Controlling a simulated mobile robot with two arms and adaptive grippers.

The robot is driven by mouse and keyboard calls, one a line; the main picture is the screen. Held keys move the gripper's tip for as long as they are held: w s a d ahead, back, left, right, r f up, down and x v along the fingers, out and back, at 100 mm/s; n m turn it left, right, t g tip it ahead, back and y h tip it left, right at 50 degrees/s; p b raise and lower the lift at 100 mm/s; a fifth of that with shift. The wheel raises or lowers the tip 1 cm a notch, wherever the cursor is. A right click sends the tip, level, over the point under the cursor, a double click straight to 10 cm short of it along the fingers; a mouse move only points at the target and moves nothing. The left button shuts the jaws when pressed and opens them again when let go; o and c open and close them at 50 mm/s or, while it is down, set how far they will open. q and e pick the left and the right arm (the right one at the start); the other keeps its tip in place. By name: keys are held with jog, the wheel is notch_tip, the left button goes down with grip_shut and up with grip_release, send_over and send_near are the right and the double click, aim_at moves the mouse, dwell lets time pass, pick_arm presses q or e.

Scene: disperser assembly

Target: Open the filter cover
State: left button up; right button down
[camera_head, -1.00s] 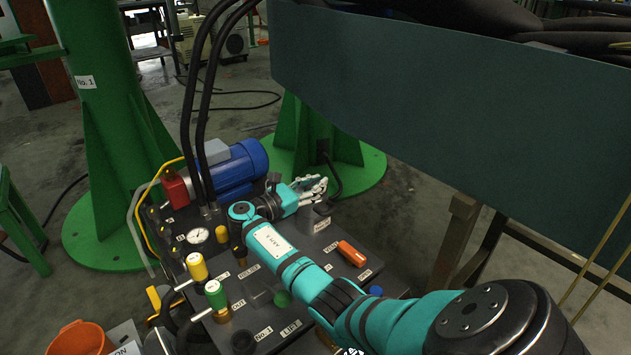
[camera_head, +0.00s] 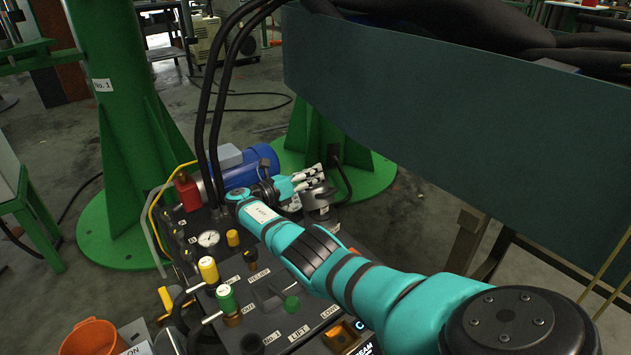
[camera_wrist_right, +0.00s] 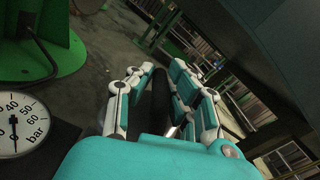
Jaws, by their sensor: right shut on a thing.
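My right gripper (camera_head: 312,181) reaches over the far right corner of the dark machine top, beside the blue motor. In the right wrist view its fingers (camera_wrist_right: 165,98) are closed around a dark, rounded thing (camera_wrist_right: 160,92), which seems to be the edge of the filter cover. In the head view the grey filter cover (camera_head: 318,198) shows just under the fingers and looks tilted. The fingers hide part of it, and I cannot tell how far it stands open. My left gripper is not in view.
The blue motor (camera_head: 250,164) and two black hoses (camera_head: 213,110) stand left of the gripper. A pressure gauge (camera_head: 208,239), a yellow valve handle (camera_head: 208,268) and a green one (camera_head: 226,297) stand nearer. A green column base (camera_head: 345,163) is behind.

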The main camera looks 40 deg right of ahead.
jog(key=shift+w+n, duration=0.3)
jog(key=c, duration=1.3)
grip_release()
jog(key=a, duration=0.4)
jog(key=w+a, duration=0.1)
jog(key=a, duration=0.7)
jog(key=shift+w, duration=0.15)
